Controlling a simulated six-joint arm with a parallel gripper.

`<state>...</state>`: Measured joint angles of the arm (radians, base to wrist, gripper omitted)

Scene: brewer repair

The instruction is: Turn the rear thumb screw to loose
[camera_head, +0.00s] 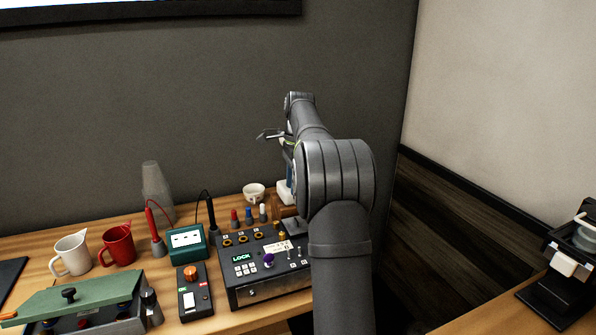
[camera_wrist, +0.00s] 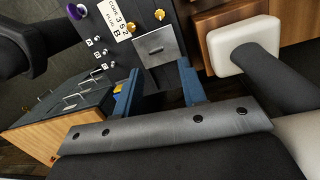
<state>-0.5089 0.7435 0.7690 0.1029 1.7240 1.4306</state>
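The dark control box (camera_head: 262,268) with a LOCK display stands on the bench below my arm. A small gold screw head (camera_wrist: 159,14), apparently the rear thumb screw, sits beside the label and a metal plate (camera_wrist: 155,46) in the wrist view. It also shows as a gold knob (camera_head: 281,233) on the box in the head view. A second gold piece (camera_wrist: 118,88) is partly covered by the left finger. My gripper (camera_wrist: 160,70) is open and empty, its blue fingers spread apart, away from the rear screw.
A purple knob (camera_head: 268,260) and toggles are on the box. A teal meter (camera_head: 186,242), a black device with orange knob (camera_head: 191,274), a red mug (camera_head: 118,246) and a white mug (camera_head: 71,255) stand left. A white cup (camera_head: 254,193) stands behind.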

